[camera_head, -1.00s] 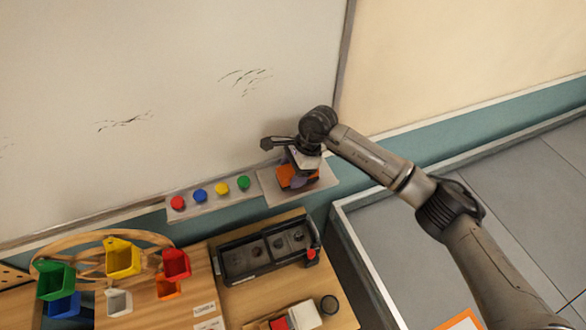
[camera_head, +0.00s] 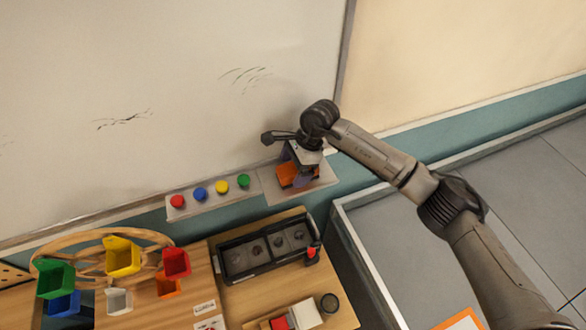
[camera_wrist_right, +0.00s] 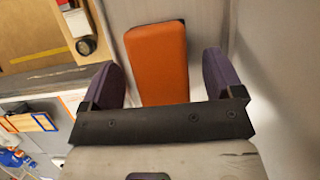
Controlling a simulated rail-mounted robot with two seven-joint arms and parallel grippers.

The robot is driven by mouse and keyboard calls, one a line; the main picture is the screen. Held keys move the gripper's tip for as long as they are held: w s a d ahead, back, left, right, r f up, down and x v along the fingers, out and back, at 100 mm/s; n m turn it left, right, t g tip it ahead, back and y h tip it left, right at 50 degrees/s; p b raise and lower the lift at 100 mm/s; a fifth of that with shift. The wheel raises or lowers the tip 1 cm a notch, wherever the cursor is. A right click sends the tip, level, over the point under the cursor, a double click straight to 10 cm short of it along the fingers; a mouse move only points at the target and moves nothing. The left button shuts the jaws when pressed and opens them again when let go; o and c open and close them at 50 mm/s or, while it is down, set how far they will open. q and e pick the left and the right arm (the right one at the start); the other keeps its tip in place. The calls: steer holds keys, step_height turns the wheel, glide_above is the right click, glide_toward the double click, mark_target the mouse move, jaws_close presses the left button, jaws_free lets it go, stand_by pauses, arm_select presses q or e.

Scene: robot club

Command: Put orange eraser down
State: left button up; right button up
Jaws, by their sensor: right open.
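The orange eraser (camera_head: 291,178) rests on the right part of the ledge under the whiteboard, just below my right gripper (camera_head: 298,173). In the right wrist view the orange eraser (camera_wrist_right: 158,62) lies between the two purple-grey fingers of my right gripper (camera_wrist_right: 170,80). The fingers are spread, with a gap on each side of the eraser. The eraser's near end is hidden behind the gripper's dark bar. My left gripper is not in view.
The whiteboard ledge (camera_head: 215,204) holds red, blue, yellow and green round magnets left of the eraser. The whiteboard (camera_head: 170,90) has black scribbles. Below stand a table with a black case (camera_head: 265,250) and coloured bins (camera_head: 122,257). A low white-edged wall (camera_head: 372,262) is at right.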

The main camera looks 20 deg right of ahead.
steer(key=b+v, duration=0.2)
steer(key=v, duration=0.7)
steer(key=shift+d+r, duration=0.2)
steer(key=shift+r, duration=0.15)
steer(key=shift+d+r+b, duration=0.2)
steer(key=shift+r+b, duration=0.15)
steer(key=shift+r, duration=0.25)
